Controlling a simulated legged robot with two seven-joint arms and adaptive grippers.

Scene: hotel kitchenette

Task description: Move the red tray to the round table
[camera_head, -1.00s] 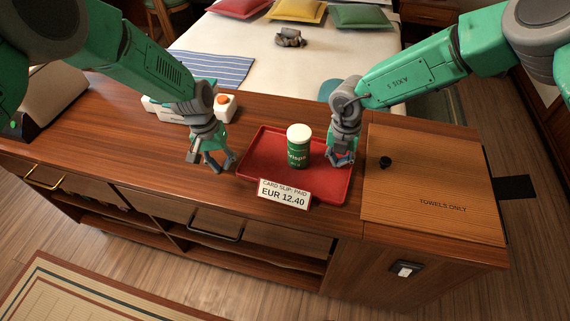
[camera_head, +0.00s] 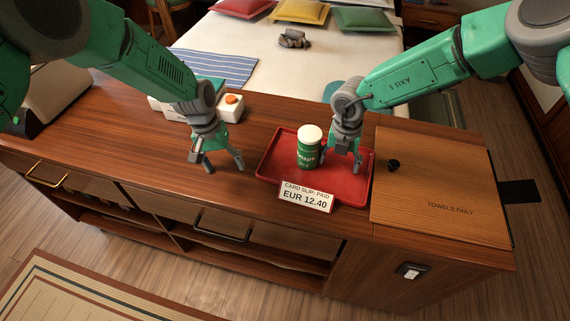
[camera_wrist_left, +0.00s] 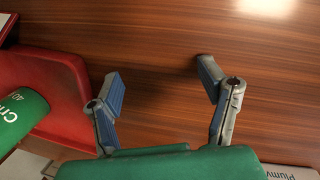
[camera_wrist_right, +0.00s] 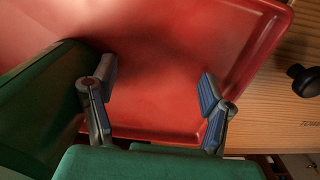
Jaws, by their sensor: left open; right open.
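The red tray (camera_head: 278,166) lies on the wooden counter. A green can with a white lid (camera_head: 309,148) stands on it, and a price card (camera_head: 306,196) is at its front edge. My left gripper (camera_head: 225,168) is open and empty over the counter, just left of the tray; its wrist view (camera_wrist_left: 160,75) shows bare wood between the fingers and the tray's edge (camera_wrist_left: 60,75) beside them. My right gripper (camera_head: 343,168) is open over the tray's right part, beside the can. Its wrist view (camera_wrist_right: 156,78) shows red tray surface between the fingers. No round table is visible.
A wooden lid marked TOWELS ONLY (camera_head: 440,185) with a black knob (camera_head: 393,165) lies right of the tray. A white device with an orange button (camera_head: 231,107) stands behind my left gripper. A bed (camera_head: 290,70) with cushions is behind the counter.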

